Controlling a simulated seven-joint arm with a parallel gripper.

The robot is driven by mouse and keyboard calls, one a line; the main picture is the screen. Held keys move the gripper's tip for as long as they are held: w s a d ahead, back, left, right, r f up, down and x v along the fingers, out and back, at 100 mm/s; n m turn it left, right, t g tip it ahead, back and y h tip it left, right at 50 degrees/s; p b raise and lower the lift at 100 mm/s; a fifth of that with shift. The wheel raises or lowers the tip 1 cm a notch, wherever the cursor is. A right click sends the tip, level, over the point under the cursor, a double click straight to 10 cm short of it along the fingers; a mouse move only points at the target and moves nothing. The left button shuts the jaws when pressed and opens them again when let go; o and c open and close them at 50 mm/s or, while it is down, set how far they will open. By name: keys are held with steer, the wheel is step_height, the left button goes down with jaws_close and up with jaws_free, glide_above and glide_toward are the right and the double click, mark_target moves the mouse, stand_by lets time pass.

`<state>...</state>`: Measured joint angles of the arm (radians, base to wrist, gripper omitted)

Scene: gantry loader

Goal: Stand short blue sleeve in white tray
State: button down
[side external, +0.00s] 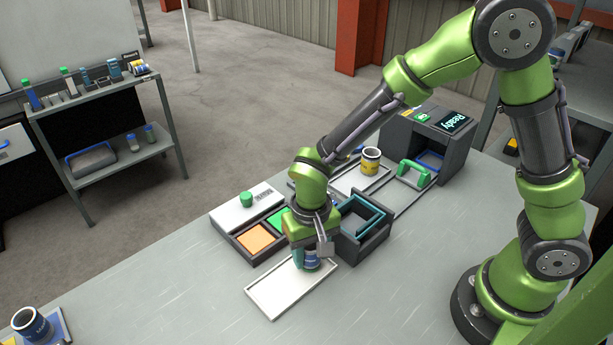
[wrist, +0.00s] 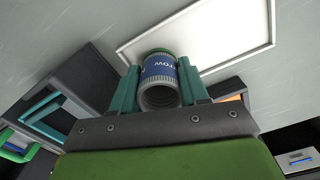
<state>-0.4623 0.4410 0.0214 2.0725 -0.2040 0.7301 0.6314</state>
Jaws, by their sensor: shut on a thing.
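My gripper (side external: 309,262) points down, shut on the short blue sleeve (side external: 310,259). In the wrist view the sleeve (wrist: 160,66) sits between two teal fingers (wrist: 160,82), with white lettering on its blue band and its ribbed hollow end facing the camera. The shallow white tray (side external: 278,298) lies empty on the bench below. The sleeve is at the tray's far end, near its rim. The tray also shows behind the sleeve in the wrist view (wrist: 225,38). I cannot tell whether the sleeve touches the tray floor.
A dark open box with teal edging (side external: 362,222) stands close right of my gripper. A dark holder with an orange pad (side external: 256,238) is to the left. A yellow-banded sleeve (side external: 371,162) stands on another pale tray behind.

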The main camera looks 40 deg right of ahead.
steer(key=shift+f, duration=0.2)
stand_by(0.6)
steer(key=shift+c, duration=0.8)
jaws_free()
step_height(320, 180, up, 9)
stand_by(0.8)
stand_by(0.6)
